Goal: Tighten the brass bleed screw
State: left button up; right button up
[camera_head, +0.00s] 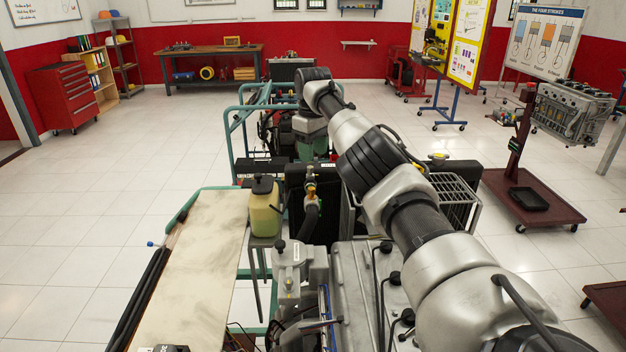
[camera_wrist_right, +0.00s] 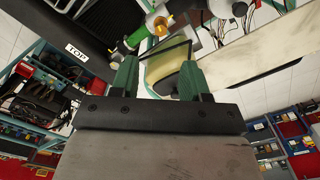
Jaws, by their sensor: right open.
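In the right wrist view a brass fitting (camera_wrist_right: 160,20) shows near the top edge, beyond the fingertips. My right gripper (camera_head: 314,150) points down, farther off than the screw in the head view and apart from it. Its green fingers (camera_wrist_right: 158,72) are spread with nothing held between them. The screw's slot or head detail is too small to tell. My left gripper is not in view.
A dark radiator part marked TOP (camera_wrist_right: 77,50) lies left of the fingers in the wrist view. The grey engine cover (camera_head: 360,295) and a pale board (camera_head: 195,270) flank the screw.

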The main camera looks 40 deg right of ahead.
aim_at(312, 189)
notch_tip(312, 189, down, 9)
jog(key=shift+a+f+p, duration=0.1)
jog(key=shift+f+p, duration=0.1)
jog(key=shift+p, duration=0.95)
jog(key=shift+w+f, duration=0.1)
jog(key=shift+f, duration=0.55)
jog(key=shift+c, duration=0.8)
grip_shut()
